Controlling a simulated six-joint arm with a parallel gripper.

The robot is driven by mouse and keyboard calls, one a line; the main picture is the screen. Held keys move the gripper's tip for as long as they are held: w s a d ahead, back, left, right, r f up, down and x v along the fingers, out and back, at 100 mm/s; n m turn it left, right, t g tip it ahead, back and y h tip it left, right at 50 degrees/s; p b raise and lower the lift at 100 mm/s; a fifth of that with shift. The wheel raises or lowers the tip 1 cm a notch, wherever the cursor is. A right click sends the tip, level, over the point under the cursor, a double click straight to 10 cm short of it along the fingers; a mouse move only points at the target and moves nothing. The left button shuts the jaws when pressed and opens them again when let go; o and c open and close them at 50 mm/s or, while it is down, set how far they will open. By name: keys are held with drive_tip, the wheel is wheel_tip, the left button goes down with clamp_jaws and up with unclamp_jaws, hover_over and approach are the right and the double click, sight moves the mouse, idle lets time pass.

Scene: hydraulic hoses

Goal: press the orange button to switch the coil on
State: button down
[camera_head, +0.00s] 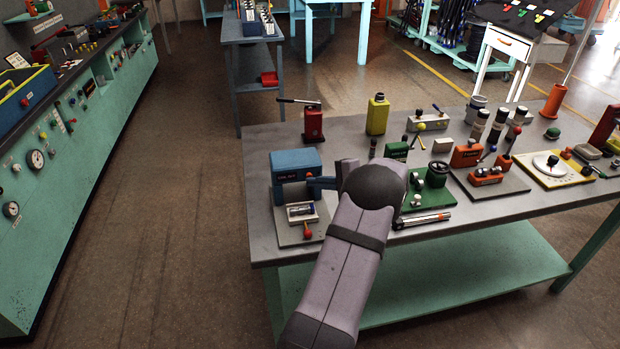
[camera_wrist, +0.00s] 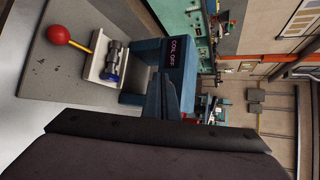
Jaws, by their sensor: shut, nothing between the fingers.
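The blue coil unit (camera_head: 296,162) stands at the left end of the grey bench, and its display reads COIL OFF in the wrist view (camera_wrist: 178,58). My gripper (camera_head: 312,184) is shut and empty. Its fingertips are close to the front of the coil unit, at its right side in the head view. In the wrist view the gripper (camera_wrist: 168,82) overlaps the unit, and I cannot tell whether it touches.
A red-knobbed lever (camera_head: 307,231) and a small white cradle (camera_head: 301,212) holding a metal fitting share the unit's grey plate. A green valve block (camera_head: 428,190) with a handwheel stands right of my arm. Behind are a red hand pump (camera_head: 313,125) and a yellow-green can (camera_head: 377,115).

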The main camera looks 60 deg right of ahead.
idle(0.4)
drive_tip(key=shift+w+d+b, duration=0.25)
drive_tip(key=shift+b, duration=0.1)
drive_tip(key=shift+r, duration=0.1)
drive_tip(key=shift+s+a+b, duration=0.1)
drive_tip(key=shift+b, duration=0.35)
idle(0.4)
drive_tip(key=s+a+b, duration=0.2)
drive_tip(key=s+a, duration=0.2)
drive_tip(key=shift+s+a, duration=0.15)
idle(0.3)
idle(0.4)
